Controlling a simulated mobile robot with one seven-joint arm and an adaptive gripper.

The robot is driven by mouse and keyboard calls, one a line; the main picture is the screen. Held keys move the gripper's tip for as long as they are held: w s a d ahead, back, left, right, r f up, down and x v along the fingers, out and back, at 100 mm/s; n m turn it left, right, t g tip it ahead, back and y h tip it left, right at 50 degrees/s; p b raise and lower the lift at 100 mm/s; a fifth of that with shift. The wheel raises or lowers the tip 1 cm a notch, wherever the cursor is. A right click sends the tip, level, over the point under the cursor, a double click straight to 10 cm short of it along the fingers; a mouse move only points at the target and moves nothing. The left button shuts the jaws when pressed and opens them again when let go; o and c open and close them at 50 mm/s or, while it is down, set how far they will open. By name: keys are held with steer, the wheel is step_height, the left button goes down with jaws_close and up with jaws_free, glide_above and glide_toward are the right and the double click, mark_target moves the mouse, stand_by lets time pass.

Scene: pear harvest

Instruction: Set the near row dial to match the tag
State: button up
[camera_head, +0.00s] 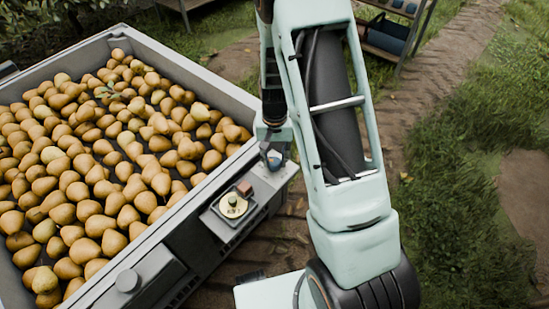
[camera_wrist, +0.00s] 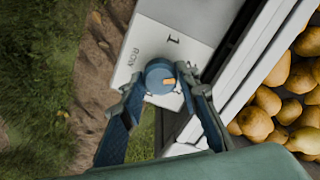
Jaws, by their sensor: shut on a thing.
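The row dial (camera_wrist: 157,72) is a round blue knob with an orange mark on its right side in the wrist view. It sits on a pale plate (camera_wrist: 178,22) printed "ROW" and "1". My gripper (camera_wrist: 161,84) is shut on the dial, one finger at each side. In the head view my gripper (camera_head: 273,157) is over the corner of the bin's side, and its fingers partly hide the blue dial. I cannot make out a separate tag in either view.
A large grey bin (camera_head: 190,62) full of pears (camera_head: 110,150) stands at the left. A small panel with a round cream disc and green centre (camera_head: 232,205) and a reddish block (camera_head: 245,188) is just nearer. A rack (camera_head: 388,38) stands behind; grass and dirt lie right.

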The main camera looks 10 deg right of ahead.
mark_target(274, 161)
steer(key=o, duration=1.1)
steer(key=shift+o, duration=0.2)
step_height(274, 161, up, 12)
